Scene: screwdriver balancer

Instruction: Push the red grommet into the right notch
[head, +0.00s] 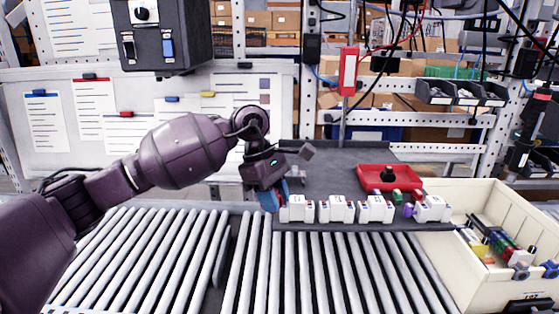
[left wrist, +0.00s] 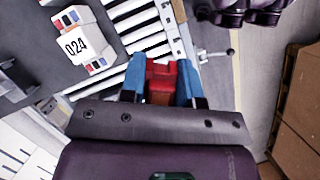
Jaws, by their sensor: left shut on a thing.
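My left gripper (head: 272,197) is at the left end of a row of white blocks, at the front edge of a dark shelf. In the left wrist view its blue fingers (left wrist: 161,82) are shut on the red grommet (left wrist: 161,80). The grommet is hidden behind the fingers in the head view. The nearest white block (head: 297,209) is just right of the fingers. A white block marked 024 (left wrist: 80,42) shows in the left wrist view, apart from the grommet. I cannot make out which opening is the right notch. My right gripper is not in view.
More white blocks (head: 340,210) continue along the shelf edge. A red tray (head: 374,184) sits behind them on the dark shelf (head: 330,165). A cream bin (head: 450,246) with several coloured parts stands at the right. Roller conveyors (head: 330,268) run in front.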

